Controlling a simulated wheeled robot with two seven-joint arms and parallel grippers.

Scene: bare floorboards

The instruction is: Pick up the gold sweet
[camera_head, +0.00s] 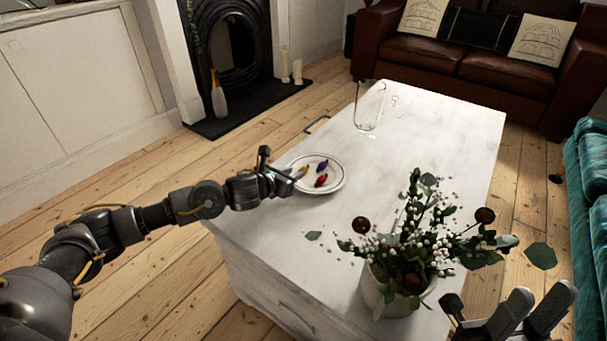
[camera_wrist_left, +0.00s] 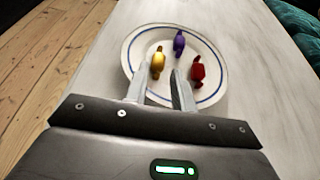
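The gold sweet (camera_wrist_left: 158,62) lies on a white plate with a blue ring (camera_wrist_left: 218,92). In the head view the gold sweet (camera_head: 304,170) is at the left of the plate (camera_head: 338,181), partly hidden near my gripper. My left gripper (camera_wrist_left: 160,70) is open, its fingertips at the near side of the gold sweet, one on each side in the picture; I cannot tell whether they touch it. It also shows at the plate's left edge in the head view (camera_head: 291,176). My right gripper (camera_head: 533,308) is at the bottom right, away from the plate; its opening is unclear.
A purple sweet (camera_wrist_left: 179,43) and a red sweet (camera_wrist_left: 198,70) share the plate. A vase of flowers (camera_head: 400,290) stands on the white table (camera_head: 440,140), near my right gripper. A glass vessel (camera_head: 369,108) stands at the far end. The table's middle is clear.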

